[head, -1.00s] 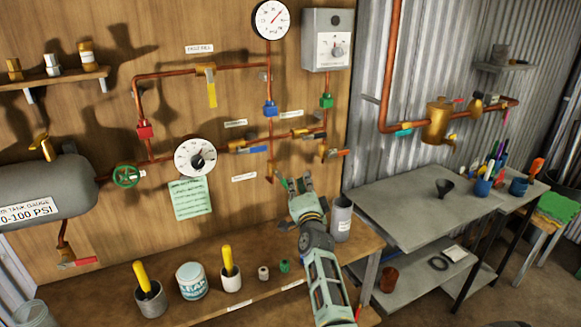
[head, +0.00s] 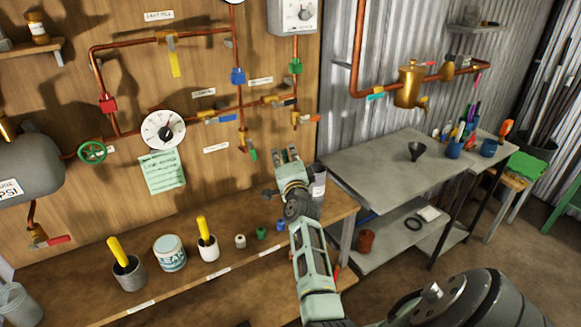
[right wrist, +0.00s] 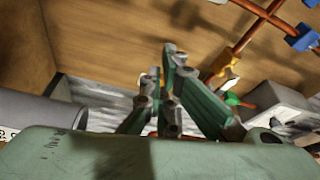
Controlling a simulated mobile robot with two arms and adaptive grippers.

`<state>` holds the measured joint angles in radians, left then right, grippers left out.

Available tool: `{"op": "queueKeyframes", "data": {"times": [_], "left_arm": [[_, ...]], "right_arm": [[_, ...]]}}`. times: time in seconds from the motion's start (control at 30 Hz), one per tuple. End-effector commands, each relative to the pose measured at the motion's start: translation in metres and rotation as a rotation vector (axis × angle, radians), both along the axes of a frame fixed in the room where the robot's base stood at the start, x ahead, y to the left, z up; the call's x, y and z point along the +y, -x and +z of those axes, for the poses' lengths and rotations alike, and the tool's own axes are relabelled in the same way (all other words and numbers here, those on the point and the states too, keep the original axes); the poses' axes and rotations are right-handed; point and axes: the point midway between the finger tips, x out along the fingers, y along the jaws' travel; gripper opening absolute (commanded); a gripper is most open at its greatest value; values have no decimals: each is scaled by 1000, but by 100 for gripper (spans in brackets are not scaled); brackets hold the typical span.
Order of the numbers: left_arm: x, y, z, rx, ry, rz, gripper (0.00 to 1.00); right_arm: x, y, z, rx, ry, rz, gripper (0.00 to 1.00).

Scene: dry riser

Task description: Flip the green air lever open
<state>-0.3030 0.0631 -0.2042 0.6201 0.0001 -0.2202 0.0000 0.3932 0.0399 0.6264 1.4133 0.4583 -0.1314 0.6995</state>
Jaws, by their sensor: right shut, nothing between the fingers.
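The green air lever (head: 253,154) is a small green handle on a brass valve (head: 242,140) at the lower end of a copper drop pipe on the wooden wall. It hangs down at a slant. My right gripper (head: 287,156) is shut and empty, a little to the right of the lever and apart from it in the head view. In the right wrist view, the fingers of my right gripper (right wrist: 168,62) are together, and the green lever (right wrist: 233,99) shows to their right beside the brass valve (right wrist: 222,65). My left gripper is not in view.
A grey metal cup (head: 317,180) stands on the wooden shelf (head: 190,285) just behind my right gripper. A blue-levered valve (head: 219,119) is above left. A grey table (head: 380,175) stands to the right.

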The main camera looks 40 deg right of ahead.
Motion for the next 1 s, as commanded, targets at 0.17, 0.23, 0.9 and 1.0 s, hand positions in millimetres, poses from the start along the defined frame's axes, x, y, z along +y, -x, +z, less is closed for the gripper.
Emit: {"op": "queueKeyframes", "data": {"times": [0.17,0.23,0.9,1.0], "left_arm": [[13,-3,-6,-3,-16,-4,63],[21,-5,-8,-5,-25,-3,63],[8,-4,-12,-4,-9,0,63],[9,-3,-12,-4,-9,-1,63]], "right_arm": [[17,25,-5,1,-1,1,0],[22,34,-6,2,-1,1,0],[36,57,-5,2,0,1,0],[36,57,-5,2,0,1,0]]}}
